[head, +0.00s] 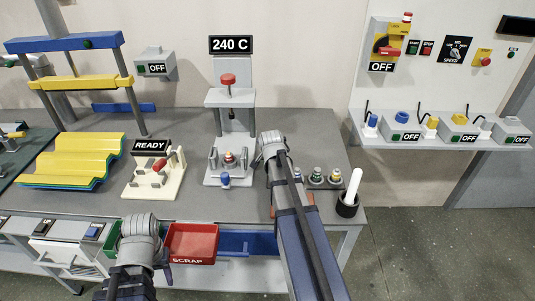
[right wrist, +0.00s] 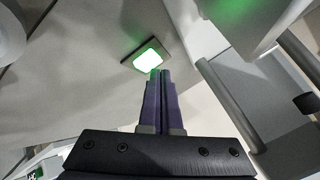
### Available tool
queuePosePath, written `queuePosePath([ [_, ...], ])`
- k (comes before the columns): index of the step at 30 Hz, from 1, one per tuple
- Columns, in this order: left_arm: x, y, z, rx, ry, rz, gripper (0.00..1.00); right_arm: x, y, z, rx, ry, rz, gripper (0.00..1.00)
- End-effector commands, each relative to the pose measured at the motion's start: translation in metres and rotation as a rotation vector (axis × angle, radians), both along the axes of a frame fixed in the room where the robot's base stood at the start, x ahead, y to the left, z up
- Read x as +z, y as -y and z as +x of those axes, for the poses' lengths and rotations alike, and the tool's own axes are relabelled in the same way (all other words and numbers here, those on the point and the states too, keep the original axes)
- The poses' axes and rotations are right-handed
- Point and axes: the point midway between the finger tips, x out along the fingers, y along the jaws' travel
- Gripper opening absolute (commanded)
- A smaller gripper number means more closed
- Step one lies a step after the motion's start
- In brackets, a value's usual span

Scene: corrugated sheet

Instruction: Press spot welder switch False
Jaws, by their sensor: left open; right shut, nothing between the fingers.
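In the right wrist view a square switch (right wrist: 150,50) glows green in a dark frame on a pale grey surface. My right gripper (right wrist: 160,72) is shut and empty, its purple fingertips at the switch's lower edge; I cannot tell whether they touch it. In the head view my right wrist hides these fingers, beside the grey machine (head: 232,98) with a red knob below the "240 C" sign. No label names the spot welder. My left gripper (head: 167,270) is open, pointing down by the bench's front edge, partly hidden by its wrist.
The red SCRAP bin (head: 192,243) is beside my left gripper. A white fixture (head: 154,180) with a READY sign (head: 151,146) and yellow corrugated sheets (head: 72,157) are on the bench at left. A black cup (head: 347,206) is right of my right arm.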

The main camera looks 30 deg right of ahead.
Motion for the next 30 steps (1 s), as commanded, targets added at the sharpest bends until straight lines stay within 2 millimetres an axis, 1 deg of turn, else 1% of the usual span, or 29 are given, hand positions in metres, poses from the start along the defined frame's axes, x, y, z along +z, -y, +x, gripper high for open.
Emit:
queuePosePath([
  [21, -0.0069, 0.0000, 0.0000, 0.000, 0.000, 0.000, 0.50, -0.0070, 0.0000, 0.0001, 0.000, 0.000, 0.000, 0.00],
  [26, -0.0057, 0.0000, -0.0001, 0.000, 0.000, 0.000, 0.50, -0.0057, 0.0000, 0.0000, 0.000, 0.000, 0.000, 0.00],
  [30, -0.0009, 0.0000, -0.0001, 0.000, 0.000, 0.000, 0.50, -0.0010, 0.0000, 0.0000, 0.000, 0.000, 0.000, 0.00],
])
